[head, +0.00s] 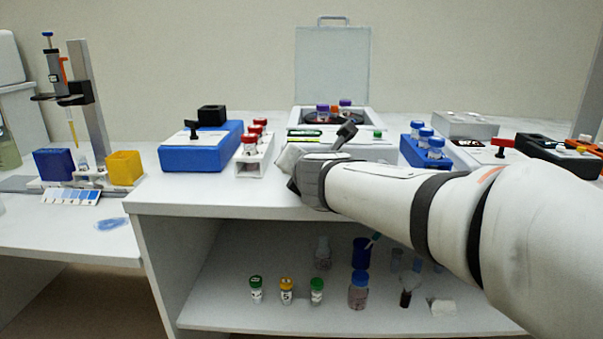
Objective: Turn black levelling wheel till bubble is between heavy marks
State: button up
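A white machine (386,149) with its lid raised stands at the middle of the bench. A small dark-framed strip with green in it (304,133), perhaps the bubble level, lies on its front left; the bubble and heavy marks are too small to make out. I cannot pick out the black levelling wheel for certain; my arm covers much of the machine's front. My gripper (343,139) is at the machine's front, a dark finger showing just right of the strip. I cannot tell whether it is open, shut or touching anything.
A blue block with a black handle (202,150) and a white rack of red-capped tubes (254,158) stand left of the machine. A blue rack of blue-capped tubes (426,152) stands right. Several bottles sit on the shelf (215,318) below. The bench's front left (190,190) is clear.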

dwell(0.4)
jog(key=o, duration=1)
jog(key=shift+s, duration=0.1)
